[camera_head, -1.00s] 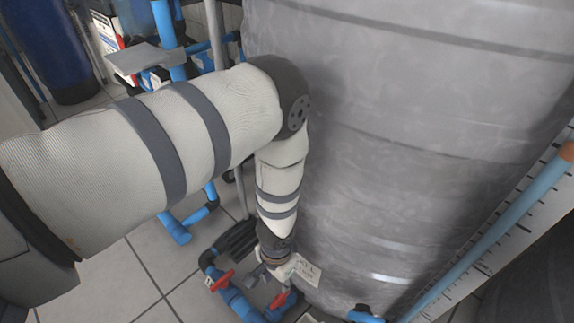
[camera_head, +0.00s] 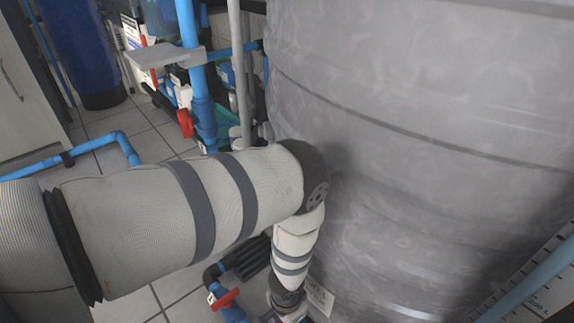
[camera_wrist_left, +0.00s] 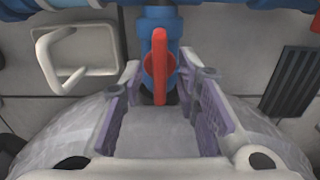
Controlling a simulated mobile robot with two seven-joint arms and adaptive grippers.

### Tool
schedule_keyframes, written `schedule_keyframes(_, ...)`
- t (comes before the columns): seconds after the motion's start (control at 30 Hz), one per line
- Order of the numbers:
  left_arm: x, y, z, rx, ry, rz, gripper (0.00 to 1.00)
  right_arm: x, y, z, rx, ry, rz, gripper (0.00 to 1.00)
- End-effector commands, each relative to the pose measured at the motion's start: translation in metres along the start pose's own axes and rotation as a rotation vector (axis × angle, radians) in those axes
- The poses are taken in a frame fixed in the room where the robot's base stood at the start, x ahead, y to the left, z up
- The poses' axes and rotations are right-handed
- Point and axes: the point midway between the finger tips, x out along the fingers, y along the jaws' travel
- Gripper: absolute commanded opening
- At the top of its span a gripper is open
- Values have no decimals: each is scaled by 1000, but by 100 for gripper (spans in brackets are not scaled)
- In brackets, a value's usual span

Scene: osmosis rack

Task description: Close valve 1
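In the left wrist view, a red lever handle (camera_wrist_left: 159,66) sits on a blue valve body (camera_wrist_left: 172,49). The handle points toward me, lengthwise along the blue pipe. My left gripper (camera_wrist_left: 160,76) is open, with one purple-padded finger on each side of the handle's near end. I see gaps on both sides and cannot tell how deep the handle is between the fingers. In the head view my left gripper (camera_head: 288,304) is low at the picture's bottom edge, mostly cut off. A red handle (camera_head: 224,299) shows left of it. No valve number is readable. My right gripper is not in view.
A large grey tank (camera_head: 430,150) stands close to the right of my left arm. Blue pipes (camera_head: 200,100) with another red handle (camera_head: 186,123) stand behind the arm. A black slotted grate (camera_wrist_left: 293,82) and a white bracket (camera_wrist_left: 75,58) flank the valve in the wrist view.

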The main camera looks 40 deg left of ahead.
Motion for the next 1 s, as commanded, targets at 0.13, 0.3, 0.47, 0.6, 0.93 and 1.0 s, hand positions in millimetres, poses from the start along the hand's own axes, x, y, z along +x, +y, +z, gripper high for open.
schedule_keyframes(0.13,0,0,0,0,0,0,0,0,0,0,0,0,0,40)
schedule_keyframes(0.3,0,0,0,1,-1,0,0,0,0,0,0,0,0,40)
schedule_keyframes(0.47,0,0,0,21,-1,0,0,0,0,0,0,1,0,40)
schedule_keyframes(0.6,0,0,0,75,-1,0,0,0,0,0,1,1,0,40)
schedule_keyframes(0.93,0,0,1,345,-2,0,0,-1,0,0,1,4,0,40)
schedule_keyframes(1.0,0,0,1,411,-2,0,0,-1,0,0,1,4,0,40)
